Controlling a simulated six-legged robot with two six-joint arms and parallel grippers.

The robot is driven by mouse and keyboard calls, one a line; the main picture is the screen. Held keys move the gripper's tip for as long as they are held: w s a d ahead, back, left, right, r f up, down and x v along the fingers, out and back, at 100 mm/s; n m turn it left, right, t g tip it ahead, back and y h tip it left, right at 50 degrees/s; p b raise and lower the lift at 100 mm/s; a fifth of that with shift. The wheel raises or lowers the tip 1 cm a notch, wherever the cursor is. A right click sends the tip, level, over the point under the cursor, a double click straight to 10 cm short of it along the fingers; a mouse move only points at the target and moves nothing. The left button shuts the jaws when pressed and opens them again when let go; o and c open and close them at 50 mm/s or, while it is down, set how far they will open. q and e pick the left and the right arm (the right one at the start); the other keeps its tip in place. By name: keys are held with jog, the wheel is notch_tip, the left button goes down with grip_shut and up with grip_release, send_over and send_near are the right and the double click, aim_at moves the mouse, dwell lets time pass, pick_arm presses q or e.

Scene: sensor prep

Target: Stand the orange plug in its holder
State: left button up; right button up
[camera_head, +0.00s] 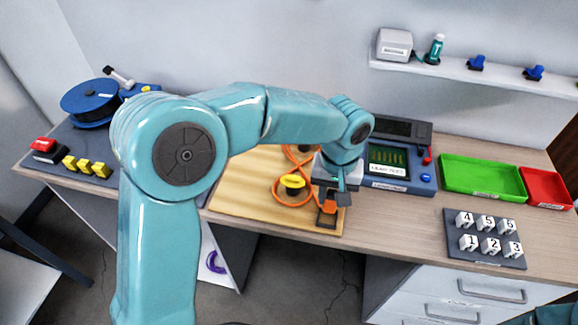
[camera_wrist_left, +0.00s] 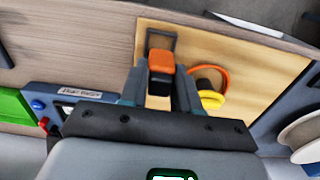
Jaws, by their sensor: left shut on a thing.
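The orange plug (camera_head: 328,207) has an orange end and a dark body, and it shows near the front right corner of the wooden board (camera_head: 240,205). In the left wrist view the plug (camera_wrist_left: 161,61) sits between the fingers of my left gripper (camera_wrist_left: 160,86), which is shut on it. In the head view my left gripper (camera_head: 327,194) partly covers the plug. A dark square frame (camera_wrist_left: 161,37), which looks like the holder, stands on the board just beyond the plug. I cannot tell whether the plug touches it. My right gripper is out of view.
An orange cable (camera_head: 299,203) loops on the board around a yellow round piece (camera_head: 292,182). A blue-grey tester (camera_head: 395,168) stands close on the right. Green (camera_head: 485,177) and red (camera_head: 545,188) trays and a numbered block rack (camera_head: 485,248) lie further right.

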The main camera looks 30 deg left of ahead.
pick_arm(q)
jog(key=shift+f, duration=0.15)
dwell(0.3)
jog(key=shift+f+b, duration=1.05)
jog(key=shift+f, duration=0.35)
jog(key=shift+f+b, duration=0.8)
jog(key=shift+f, duration=0.15)
dwell(0.4)
jog(key=o, duration=1.1)
notch_tip(320, 180, up, 8)
jog(key=p, duration=0.6)
